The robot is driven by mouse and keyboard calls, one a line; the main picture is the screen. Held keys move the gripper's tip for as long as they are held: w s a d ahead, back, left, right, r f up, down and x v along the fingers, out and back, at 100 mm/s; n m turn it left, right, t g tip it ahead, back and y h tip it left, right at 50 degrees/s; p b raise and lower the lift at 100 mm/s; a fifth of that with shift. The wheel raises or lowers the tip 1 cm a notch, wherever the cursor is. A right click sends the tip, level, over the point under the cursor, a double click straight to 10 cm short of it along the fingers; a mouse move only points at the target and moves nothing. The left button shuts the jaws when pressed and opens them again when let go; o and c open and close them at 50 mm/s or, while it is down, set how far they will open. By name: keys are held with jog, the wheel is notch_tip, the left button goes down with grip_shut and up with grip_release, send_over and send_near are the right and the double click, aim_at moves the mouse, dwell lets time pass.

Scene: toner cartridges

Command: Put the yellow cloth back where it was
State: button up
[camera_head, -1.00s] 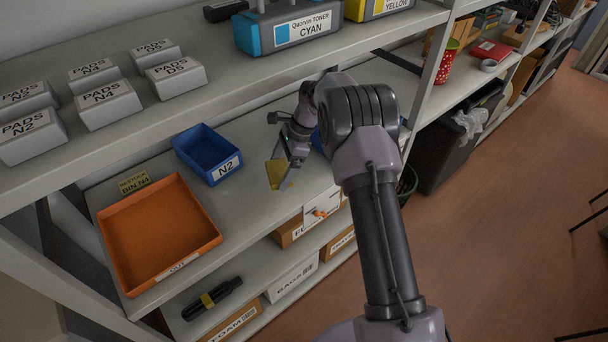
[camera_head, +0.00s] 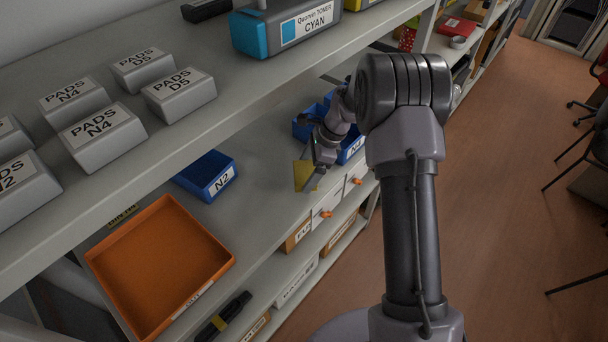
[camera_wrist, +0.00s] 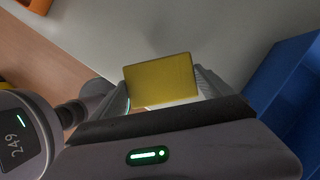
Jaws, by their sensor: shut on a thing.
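The yellow cloth (camera_head: 304,174) is a flat yellow piece held in my gripper (camera_head: 308,180) over the middle shelf. In the wrist view the cloth (camera_wrist: 160,78) sits between the two fingers of my gripper (camera_wrist: 163,88), which are shut on it. It looks like a stiff rectangle there. In the head view the cloth hangs just above the shelf surface, to the right of the blue bin N2 (camera_head: 207,176). I cannot tell whether its lower edge touches the shelf.
An orange tray (camera_head: 101,254) stands at the left of the middle shelf (camera_head: 255,215). Blue bins (camera_head: 352,150) stand beyond my gripper; a blue wall (camera_wrist: 285,100) is close at right in the wrist view. The upper shelf (camera_head: 240,92) carries grey pad boxes and toner. Bare shelf lies between N2 and the cloth.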

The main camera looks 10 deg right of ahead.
aim_at(308, 167)
jog(key=shift+w+a+f, duration=0.15)
jog(key=shift+w+a, duration=0.05)
jog(key=shift+w, duration=0.65)
jog(key=shift+w+f, duration=0.2)
jog(key=shift+w, duration=0.1)
jog(key=shift+f+b, duration=0.75)
jog(key=shift+f, duration=0.9)
jog(key=o, duration=1.1)
jog(key=shift+c, duration=0.2)
jog(key=p+v, duration=0.2)
jog(key=v, duration=0.5)
jog(key=shift+r, duration=0.45)
